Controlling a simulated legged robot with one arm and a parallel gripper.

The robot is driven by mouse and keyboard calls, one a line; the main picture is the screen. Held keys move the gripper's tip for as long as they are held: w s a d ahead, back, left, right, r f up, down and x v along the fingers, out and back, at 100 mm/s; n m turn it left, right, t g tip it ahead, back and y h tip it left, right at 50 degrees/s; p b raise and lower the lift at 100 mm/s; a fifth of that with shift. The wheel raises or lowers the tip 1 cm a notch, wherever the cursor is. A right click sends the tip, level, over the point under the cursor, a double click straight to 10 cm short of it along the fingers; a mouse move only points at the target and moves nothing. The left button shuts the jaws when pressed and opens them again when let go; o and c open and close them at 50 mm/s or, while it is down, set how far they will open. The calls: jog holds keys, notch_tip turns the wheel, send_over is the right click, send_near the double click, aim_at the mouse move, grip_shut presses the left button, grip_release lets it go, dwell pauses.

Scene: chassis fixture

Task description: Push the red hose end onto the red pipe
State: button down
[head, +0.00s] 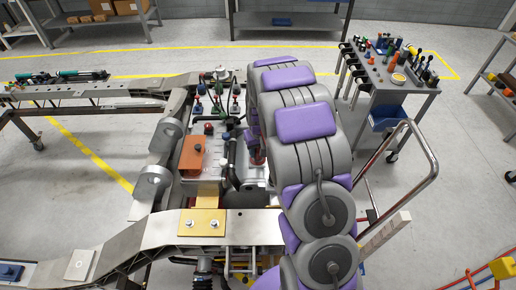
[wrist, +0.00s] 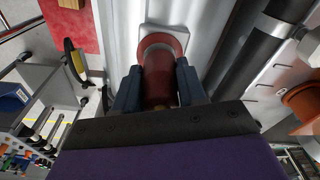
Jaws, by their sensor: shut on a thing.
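In the wrist view my gripper (wrist: 158,88) has its two blue fingers closed on the sides of a red cylindrical piece, the red hose end (wrist: 158,78). A wider, rounded red part, seemingly the red pipe (wrist: 162,40), sits just beyond it against a pale grey mount. The two red parts line up and look touching, but I cannot tell whether one is over the other. In the head view a small bit of red (head: 257,157) shows beside my purple and grey arm, low at the chassis; my fingers there are mostly hidden.
A black tube (wrist: 255,50) runs close on the right in the wrist view. The chassis frame (head: 120,245) carries an orange block (head: 195,152) and several coloured fittings (head: 215,98) left of my arm. A tool cart (head: 400,88) stands to the right.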

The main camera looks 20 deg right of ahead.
jog(key=shift+f, duration=0.5)
dwell(0.3)
jog(key=c, duration=0.6)
grip_release()
jog(key=shift+o, duration=0.2)
jog(key=shift+r, duration=0.1)
jog(key=shift+r+p, duration=1.1)
jog(key=shift+r, duration=1.85)
